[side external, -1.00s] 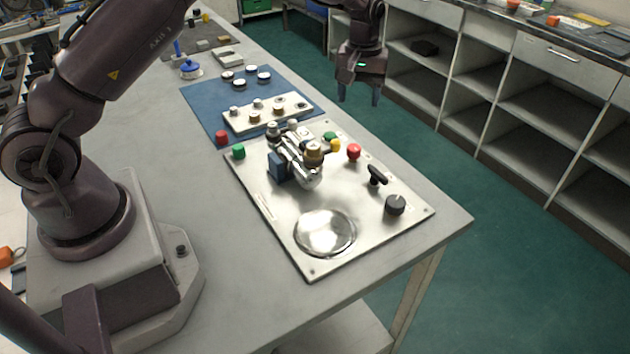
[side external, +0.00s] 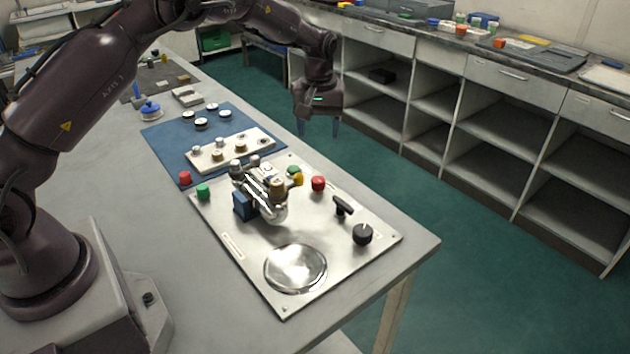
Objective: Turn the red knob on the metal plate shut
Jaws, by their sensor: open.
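The metal plate (side external: 225,225) lies on the bench top and carries several knobs and fittings. A red knob (side external: 318,183) stands near its far right edge, to the right of a yellow knob (side external: 298,179). A second red knob (side external: 185,177) sits at the left, off the plate by the blue mat's corner. My gripper (side external: 318,130) is open and empty, fingers pointing down. It appears above the plate's red knob in the picture, clearly apart from it, and seems to hang high, with the green floor behind it. How far the red knob is turned is too small to tell.
A valve assembly (side external: 262,200) rises from the plate left of the red knob. A black T-handle (side external: 343,207), a black knob (side external: 362,234) and a round shiny disc (side external: 295,268) are nearer the front. A green knob (side external: 203,191) stands at the left.

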